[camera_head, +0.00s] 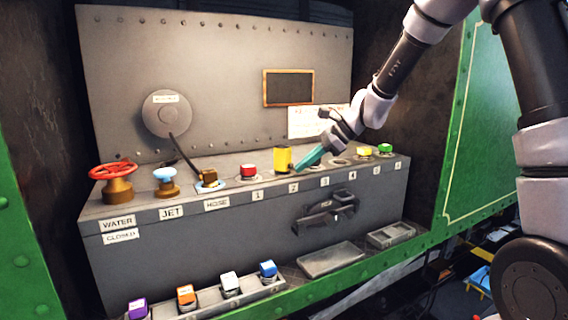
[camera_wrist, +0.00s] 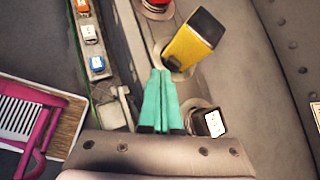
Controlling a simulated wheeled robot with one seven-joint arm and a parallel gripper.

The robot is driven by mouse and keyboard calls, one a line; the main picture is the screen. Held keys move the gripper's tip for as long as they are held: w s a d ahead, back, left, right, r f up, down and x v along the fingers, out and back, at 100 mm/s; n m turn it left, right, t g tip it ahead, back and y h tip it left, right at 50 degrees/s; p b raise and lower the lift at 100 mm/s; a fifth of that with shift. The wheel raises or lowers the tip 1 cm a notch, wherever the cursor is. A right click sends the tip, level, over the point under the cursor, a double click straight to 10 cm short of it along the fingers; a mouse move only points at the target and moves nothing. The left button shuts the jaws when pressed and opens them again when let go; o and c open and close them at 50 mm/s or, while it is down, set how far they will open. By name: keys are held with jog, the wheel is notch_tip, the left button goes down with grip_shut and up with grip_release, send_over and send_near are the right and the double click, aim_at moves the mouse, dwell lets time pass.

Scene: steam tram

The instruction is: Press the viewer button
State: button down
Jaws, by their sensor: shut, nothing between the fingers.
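My gripper (camera_head: 310,157) has teal fingers, shut and empty, over the row of numbered positions on the grey console (camera_head: 230,212). In the wrist view the fingertips (camera_wrist: 161,74) are close beside the base of a tall yellow block with a dark top (camera_wrist: 192,42). That yellow block (camera_head: 282,160) stands at position 2; contact cannot be told. A dark block with a white marked face (camera_wrist: 210,123) sits just right of the fingers in the wrist view. I cannot read any label naming a viewer button.
A red block (camera_head: 249,171) is left of the yellow one; yellow (camera_head: 365,152) and green (camera_head: 386,149) blocks are right. The red valve wheel (camera_head: 113,170) and blue knob (camera_head: 165,177) stand left. A front tray (camera_head: 215,298) holds several coloured blocks. A dark panel (camera_head: 289,88) is behind.

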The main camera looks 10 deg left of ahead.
jog(key=shift+w+a, duration=0.15)
jog(key=shift+a, duration=0.25)
dwell(0.4)
jog(key=shift+d, duration=0.1)
jog(key=shift+s+d, duration=0.35)
jog(key=shift+d, duration=0.4)
jog(key=shift+s+d, duration=0.35)
jog(key=shift+d, duration=0.6)
jog(key=shift+s+d, duration=0.35)
jog(key=shift+d, duration=0.55)
jog(key=shift+s+d, duration=0.35)
jog(key=shift+d, duration=0.6)
jog(key=s+d+r+n+t+h, duration=0.3)
jog(key=s+d+r+n, duration=0.2)
jog(key=s+d+r, duration=0.2)
jog(key=s+d+r+n+t+h, duration=0.3)
jog(key=s+d+r, duration=0.5)
jog(key=s+d, duration=0.3)
jog(key=d+n+h, duration=0.1)
jog(key=d+n, duration=0.1)
jog(key=d, duration=0.2)
jog(key=shift+s+n+t, duration=0.3)
jog(key=shift+n+t, duration=0.1)
